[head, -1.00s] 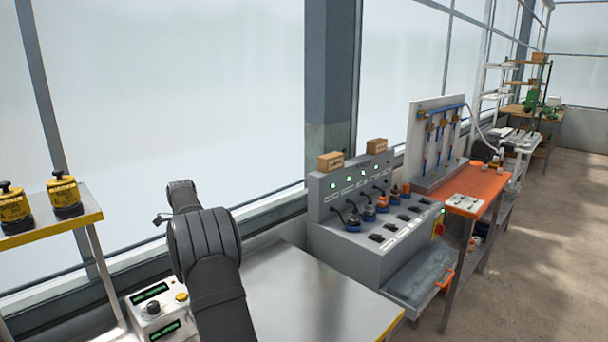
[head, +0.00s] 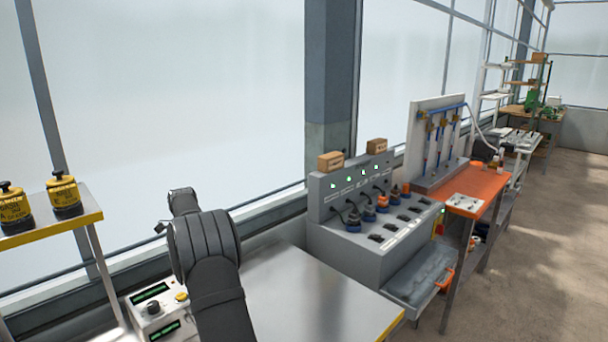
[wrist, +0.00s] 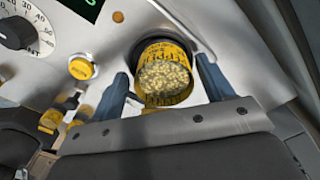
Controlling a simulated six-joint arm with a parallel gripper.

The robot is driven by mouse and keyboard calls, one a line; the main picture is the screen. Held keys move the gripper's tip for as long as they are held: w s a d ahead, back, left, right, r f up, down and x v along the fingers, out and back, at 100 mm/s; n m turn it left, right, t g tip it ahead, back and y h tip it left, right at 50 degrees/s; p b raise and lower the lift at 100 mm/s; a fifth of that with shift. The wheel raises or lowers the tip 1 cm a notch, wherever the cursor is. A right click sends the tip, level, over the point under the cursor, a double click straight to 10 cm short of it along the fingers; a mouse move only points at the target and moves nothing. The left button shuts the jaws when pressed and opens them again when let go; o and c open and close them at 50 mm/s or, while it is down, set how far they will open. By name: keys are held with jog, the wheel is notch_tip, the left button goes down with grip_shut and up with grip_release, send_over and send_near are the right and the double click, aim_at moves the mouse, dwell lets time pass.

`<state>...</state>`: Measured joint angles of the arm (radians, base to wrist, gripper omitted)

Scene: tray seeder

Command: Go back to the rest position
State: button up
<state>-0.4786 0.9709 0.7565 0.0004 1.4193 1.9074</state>
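My gripper (wrist: 161,72) shows in the wrist view as two blue fingers standing well apart. A yellow cup (wrist: 165,96) full of pale seeds sits between them, at a dark round opening in a metal panel (wrist: 190,20). Small gaps show beside the cup, so the fingers look open around it and not pressed on it. In the head view my dark arm rises at the lower left, and the fingers and this cup are hidden there.
A control box (head: 158,306) with green displays, a knob and a yellow button stands close beside my arm. Yellow-black jars (head: 64,196) stand on a shelf at left. A bare metal table (head: 310,295) lies right of my arm, before a grey socket console (head: 350,250).

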notch_tip(320, 180, up, 17)
notch_tip(320, 180, down, 18)
jog(key=shift+r, duration=0.25)
notch_tip(320, 180, up, 3)
jog(key=shift+f, duration=0.5)
jog(key=shift+o, duration=0.2)
jog(key=shift+r, duration=0.1)
